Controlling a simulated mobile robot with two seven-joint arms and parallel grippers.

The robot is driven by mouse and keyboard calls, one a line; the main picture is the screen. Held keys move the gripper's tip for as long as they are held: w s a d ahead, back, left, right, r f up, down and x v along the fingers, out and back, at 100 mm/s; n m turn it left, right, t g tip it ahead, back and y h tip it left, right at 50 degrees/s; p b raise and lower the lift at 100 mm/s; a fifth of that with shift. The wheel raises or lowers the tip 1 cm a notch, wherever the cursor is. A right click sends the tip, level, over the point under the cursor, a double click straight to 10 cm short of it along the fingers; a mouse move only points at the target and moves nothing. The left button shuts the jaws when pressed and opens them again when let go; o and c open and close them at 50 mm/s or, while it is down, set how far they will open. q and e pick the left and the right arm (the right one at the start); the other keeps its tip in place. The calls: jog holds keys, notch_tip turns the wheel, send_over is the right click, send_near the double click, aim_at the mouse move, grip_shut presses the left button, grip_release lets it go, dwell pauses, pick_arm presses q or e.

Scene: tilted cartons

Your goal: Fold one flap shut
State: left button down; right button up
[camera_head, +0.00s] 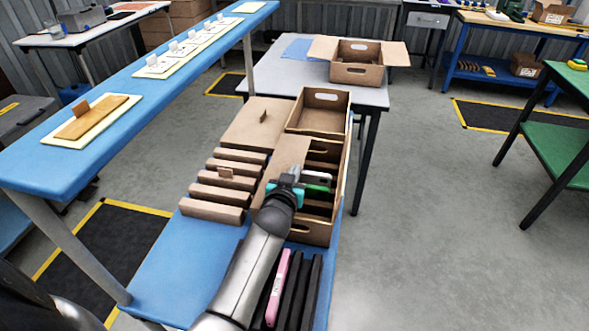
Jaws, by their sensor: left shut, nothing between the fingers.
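An open brown carton (357,74) stands on the grey table, with a left flap (322,48) and a right flap (396,54) spread outward. A nearer brown carton (321,231) with inner slots is on the blue bench. A brown panel (289,151) slants over its left side; I cannot tell if it is a flap. My left gripper (298,178) is shut and empty, over this nearer carton next to the panel's lower end. I cannot tell whether it touches the panel. The arm hides part of the carton's near left side. My right gripper is out of view.
White and green items (316,187) lie in the nearer carton's slots. Several brown bars (213,211) lie to its left. A pink item (277,287) and black bars (300,290) lie in front. Another open box (320,111) stands behind.

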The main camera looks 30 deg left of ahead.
pick_arm(q)
notch_tip(320, 180, up, 4)
jog(key=p, duration=0.2)
jog(key=shift+p, duration=0.4)
jog(key=p+v, duration=0.1)
jog(key=v, duration=0.7)
jog(key=shift+s+d+p, duration=0.1)
jog(key=shift+s+p, duration=0.2)
jog(key=shift+s, duration=0.05)
jog(key=shift+s+d+r, duration=0.15)
jog(key=shift+s, duration=0.4)
